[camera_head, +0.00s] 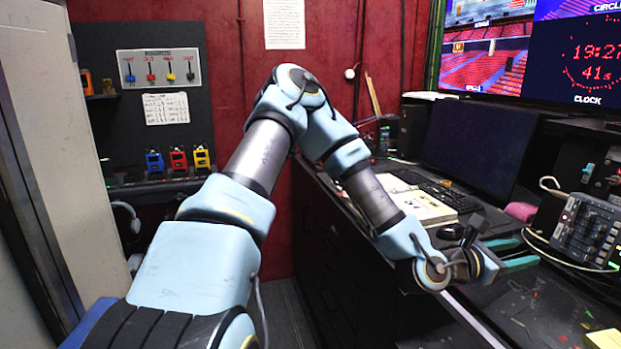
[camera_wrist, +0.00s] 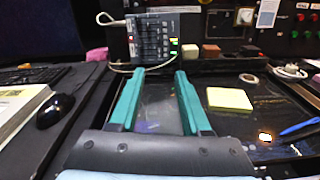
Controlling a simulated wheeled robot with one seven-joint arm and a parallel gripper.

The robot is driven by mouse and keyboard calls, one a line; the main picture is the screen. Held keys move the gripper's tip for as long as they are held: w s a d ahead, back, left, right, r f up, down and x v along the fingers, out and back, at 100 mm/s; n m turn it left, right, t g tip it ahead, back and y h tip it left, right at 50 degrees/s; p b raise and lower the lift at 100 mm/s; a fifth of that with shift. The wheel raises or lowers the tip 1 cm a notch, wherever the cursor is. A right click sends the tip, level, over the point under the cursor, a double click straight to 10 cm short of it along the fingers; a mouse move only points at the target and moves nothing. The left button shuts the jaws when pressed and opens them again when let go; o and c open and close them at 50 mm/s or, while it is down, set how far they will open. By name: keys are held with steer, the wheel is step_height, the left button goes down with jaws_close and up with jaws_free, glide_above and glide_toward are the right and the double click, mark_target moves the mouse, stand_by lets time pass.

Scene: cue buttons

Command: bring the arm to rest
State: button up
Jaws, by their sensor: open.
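My arm is raised, bent at a high elbow, and reaches forward and down to the right over the dark desk in the head view. My gripper (camera_head: 527,251) is at its end, above the desk. In the wrist view its two teal fingers (camera_wrist: 160,73) stand apart with bare dark desk between them and nothing held. They point toward a grey control box with faders (camera_wrist: 156,38) at the back of the desk. The box also shows to the right of the gripper in the head view (camera_head: 587,230).
A black mouse (camera_wrist: 55,111) and an open book (camera_head: 423,205) lie left of the gripper in the wrist view. A yellow note pad (camera_wrist: 229,99) and a blue tool (camera_wrist: 298,130) lie to the right. A monitor (camera_head: 474,145) stands behind the keyboard (camera_head: 447,195).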

steer(key=w+a+f+m+y, duration=0.3)
steer(key=a+m+y, duration=0.15)
steer(key=a, duration=0.35)
steer(key=w+a+f+m+y, duration=0.25)
steer(key=w+a+m, duration=0.2)
steer(key=a, duration=0.45)
steer(key=w+a+f+m+y, duration=0.25)
steer(key=a+m+y, duration=0.2)
steer(key=a, duration=0.35)
steer(key=s+a+r+m+y, duration=0.2)
steer(key=a+r, duration=0.1)
steer(key=a, duration=0.5)
steer(key=s+a+r+m+g+y, duration=0.1)
steer(key=a+r+m, duration=0.1)
steer(key=a, duration=0.5)
steer(key=s+a+r+m+y, duration=0.2)
steer(key=a+r+m, duration=0.1)
steer(key=a, duration=0.5)
step_height(320, 180, down, 10)
steer(key=s+g+b, duration=0.1)
steer(key=b, duration=0.8)
steer(key=shift+s+a+g, duration=0.25)
steer(key=shift+s+g, duration=0.05)
steer(key=shift+s, duration=0.1)
steer(key=shift+r, duration=0.1)
